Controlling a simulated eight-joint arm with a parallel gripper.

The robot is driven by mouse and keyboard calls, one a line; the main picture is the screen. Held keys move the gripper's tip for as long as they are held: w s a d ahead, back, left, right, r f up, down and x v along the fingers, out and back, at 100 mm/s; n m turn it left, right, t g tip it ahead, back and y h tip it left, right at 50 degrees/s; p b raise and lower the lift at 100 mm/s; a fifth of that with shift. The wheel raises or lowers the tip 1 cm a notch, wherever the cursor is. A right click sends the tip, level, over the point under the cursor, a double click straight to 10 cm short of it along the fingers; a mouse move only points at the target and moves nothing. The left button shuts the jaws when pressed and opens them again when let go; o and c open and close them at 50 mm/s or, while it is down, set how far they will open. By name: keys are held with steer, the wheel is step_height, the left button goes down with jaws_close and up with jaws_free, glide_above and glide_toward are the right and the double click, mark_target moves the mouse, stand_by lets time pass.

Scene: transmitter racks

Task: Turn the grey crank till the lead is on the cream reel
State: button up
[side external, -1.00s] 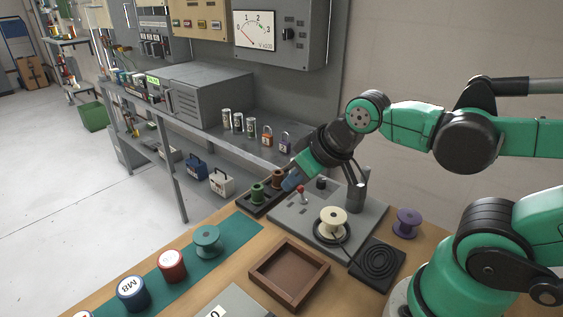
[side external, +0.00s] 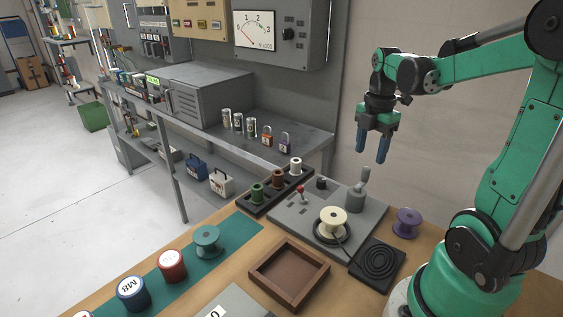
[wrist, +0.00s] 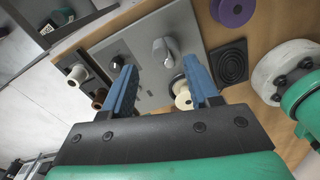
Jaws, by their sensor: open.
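The grey crank (side external: 356,198), a stubby grey drum with an upright handle, stands at the back right of a grey plate (side external: 290,219); it also shows in the wrist view (wrist: 164,51). The cream reel (side external: 333,219) stands on the same plate, in front of the crank. A black lead (side external: 347,238) loops around the reel's base and runs toward a dark square pad (side external: 378,263) with a coil on it. Whether its end is on the reel I cannot tell. My gripper (side external: 371,155) is open and empty, pointing down above the crank, apart from it.
A red-knobbed lever (side external: 300,190) and a dark knob (side external: 321,183) stand on the plate left of the crank. A dark rack (side external: 268,199) holds green, brown and white spools. A purple reel (side external: 407,222) stands to the right. An empty brown tray (side external: 289,275) lies in front.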

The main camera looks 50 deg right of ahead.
mark_target(367, 168)
steer(key=shift+f, duration=2.55)
jaws_close()
